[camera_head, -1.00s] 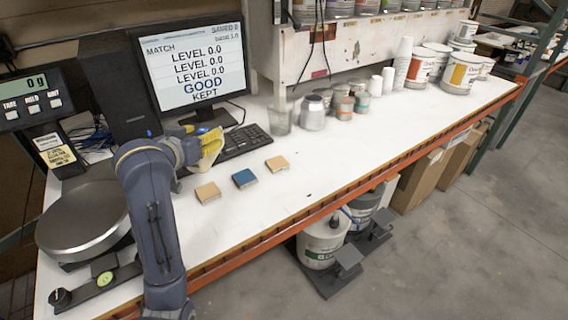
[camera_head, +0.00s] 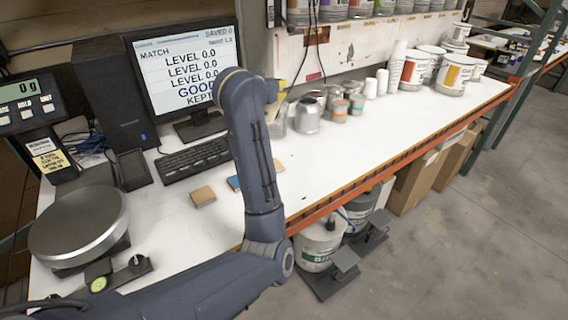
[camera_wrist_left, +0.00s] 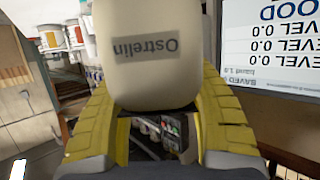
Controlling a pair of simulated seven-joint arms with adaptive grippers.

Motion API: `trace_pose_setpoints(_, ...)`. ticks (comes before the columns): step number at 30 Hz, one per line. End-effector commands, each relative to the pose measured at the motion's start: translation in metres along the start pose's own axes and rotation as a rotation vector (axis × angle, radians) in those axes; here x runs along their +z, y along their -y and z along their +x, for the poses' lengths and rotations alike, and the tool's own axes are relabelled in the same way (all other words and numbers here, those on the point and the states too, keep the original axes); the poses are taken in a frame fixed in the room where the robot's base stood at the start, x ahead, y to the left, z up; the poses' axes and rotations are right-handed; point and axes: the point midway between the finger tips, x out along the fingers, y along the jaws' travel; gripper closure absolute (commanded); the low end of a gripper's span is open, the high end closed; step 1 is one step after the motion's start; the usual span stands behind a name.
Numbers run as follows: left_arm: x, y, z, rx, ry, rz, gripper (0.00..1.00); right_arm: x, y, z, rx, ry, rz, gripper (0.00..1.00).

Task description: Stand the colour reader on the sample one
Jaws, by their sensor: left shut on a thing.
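My left gripper (camera_wrist_left: 155,105) is shut on a cream, rounded body with a grey label, which looks like the colour reader (camera_wrist_left: 150,75). The label reads "Ostrelin" and appears upside down. In the head view only a bit of yellow finger (camera_head: 282,86) shows past my arm, right of the monitor; the reader is hidden there. A tan sample tile (camera_head: 203,196) lies on the bench, and a blue one (camera_head: 234,183) is partly covered by my arm. A third tile, tan, is mostly hidden at the arm's right edge. My right gripper is out of view.
The monitor (camera_head: 185,70) and keyboard (camera_head: 195,160) stand behind the tiles. A round scale (camera_head: 78,225) is at the left. Small cans (camera_head: 308,115), cups and paint pails (camera_head: 456,75) line the back. The bench (camera_head: 350,155) front right is clear.

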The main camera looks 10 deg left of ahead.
Motion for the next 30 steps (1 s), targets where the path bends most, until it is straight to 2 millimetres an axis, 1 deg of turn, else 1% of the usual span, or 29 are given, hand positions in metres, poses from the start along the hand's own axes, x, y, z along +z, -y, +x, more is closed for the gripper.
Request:
trace_pose_setpoints(2, 0.003, 0.000, 0.002, -0.004, 0.001, 0.000, 0.94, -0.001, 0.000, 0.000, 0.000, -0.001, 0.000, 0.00)
trace_pose_setpoints(5, 0.016, 0.001, 0.007, -0.006, 0.003, 0.001, 0.94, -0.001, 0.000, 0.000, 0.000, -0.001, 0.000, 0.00)
trace_pose_setpoints(15, 0.083, 0.000, 0.031, -0.005, 0.004, 0.002, 0.94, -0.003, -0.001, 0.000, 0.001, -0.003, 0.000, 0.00)
trace_pose_setpoints(21, 0.117, 0.000, 0.043, -0.004, 0.003, 0.001, 0.94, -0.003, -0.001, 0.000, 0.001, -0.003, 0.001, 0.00)
trace_pose_setpoints(26, 0.135, 0.000, 0.050, -0.004, 0.001, 0.000, 0.94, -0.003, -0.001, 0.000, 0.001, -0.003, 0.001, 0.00)
trace_pose_setpoints(30, 0.141, 0.000, 0.053, -0.003, -0.001, -0.001, 0.94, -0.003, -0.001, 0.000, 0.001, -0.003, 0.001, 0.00)
